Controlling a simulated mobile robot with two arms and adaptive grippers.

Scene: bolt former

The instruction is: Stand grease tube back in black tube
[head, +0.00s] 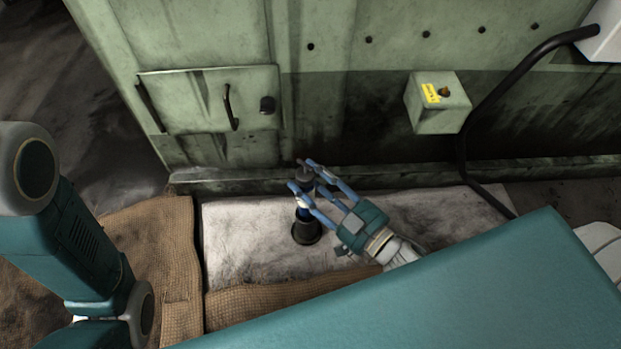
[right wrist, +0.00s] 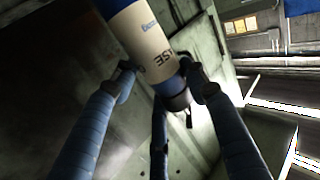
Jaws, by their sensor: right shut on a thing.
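My right gripper (head: 302,177) is shut on the grease tube (head: 304,210), which stands about upright near the green machine's base. In the right wrist view the grease tube (right wrist: 150,42) is pale with blue bands and printed letters, and its dark end (right wrist: 178,101) lies between the fingers. The black tube (head: 306,233) stands on the pale mat, directly below the grease tube in the head view. The grease tube's lower end meets the black tube's mouth in the picture; I cannot tell how far inside it is. My left gripper is not in view.
The green machine wall (head: 345,110) rises behind, with a handled hatch (head: 205,98) and a small control box (head: 438,103). A bent black pipe (head: 515,75) stands at right. Brown sacking (head: 150,250) and the pale mat (head: 240,245) cover the floor.

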